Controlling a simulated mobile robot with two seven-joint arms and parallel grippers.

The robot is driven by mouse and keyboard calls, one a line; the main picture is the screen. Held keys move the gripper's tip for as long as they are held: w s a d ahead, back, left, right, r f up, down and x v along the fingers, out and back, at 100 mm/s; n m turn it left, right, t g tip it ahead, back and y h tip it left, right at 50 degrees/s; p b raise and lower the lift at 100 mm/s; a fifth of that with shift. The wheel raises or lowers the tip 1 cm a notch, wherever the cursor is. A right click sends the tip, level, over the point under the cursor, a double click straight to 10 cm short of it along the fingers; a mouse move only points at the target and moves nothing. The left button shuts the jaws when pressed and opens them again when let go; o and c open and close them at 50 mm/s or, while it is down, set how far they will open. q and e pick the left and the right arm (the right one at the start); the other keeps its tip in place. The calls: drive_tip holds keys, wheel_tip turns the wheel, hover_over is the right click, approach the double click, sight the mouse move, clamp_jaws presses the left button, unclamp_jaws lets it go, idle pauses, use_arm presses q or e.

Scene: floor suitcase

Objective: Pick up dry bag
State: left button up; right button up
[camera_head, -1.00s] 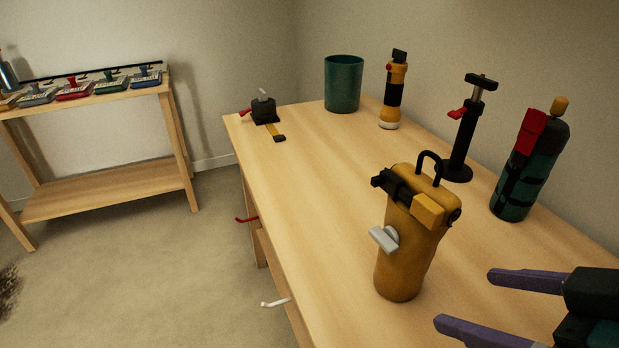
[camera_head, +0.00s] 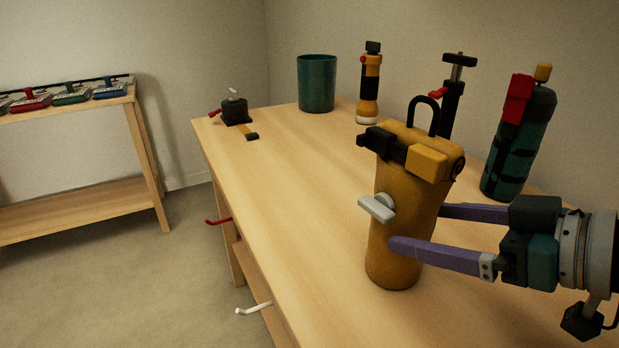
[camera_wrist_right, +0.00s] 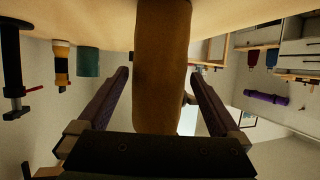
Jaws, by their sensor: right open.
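The dry bag (camera_head: 404,232) is a mustard-yellow upright sack with a black and yellow rolled top, a black loop handle and a grey valve on its side. It stands on the wooden table. My right gripper (camera_head: 416,228) comes in from the right and is open, with its purple fingers on either side of the bag's lower half. The near finger passes in front of the bag; the far finger's tip is hidden behind it. In the right wrist view the bag (camera_wrist_right: 162,70) stands between the two spread fingers (camera_wrist_right: 160,82). My left gripper is not in view.
Behind the bag stand a black pump (camera_head: 452,95), a green and red bottle (camera_head: 519,140), a yellow flashlight (camera_head: 369,85) and a green bin (camera_head: 316,84). A black strap buckle (camera_head: 235,110) lies at the table's far left. The left part of the table (camera_head: 290,190) is clear.

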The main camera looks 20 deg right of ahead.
sight(405, 220)
drive_tip(key=b+x, duration=0.1)
drive_tip(key=x, duration=0.3)
drive_tip(key=shift+w+r, duration=0.1)
drive_tip(key=shift+r, duration=0.1)
drive_tip(key=c, duration=1.5)
drive_tip(key=shift+o, duration=0.2)
wheel_tip(405, 220, up, 20)
drive_tip(key=p, duration=0.7)
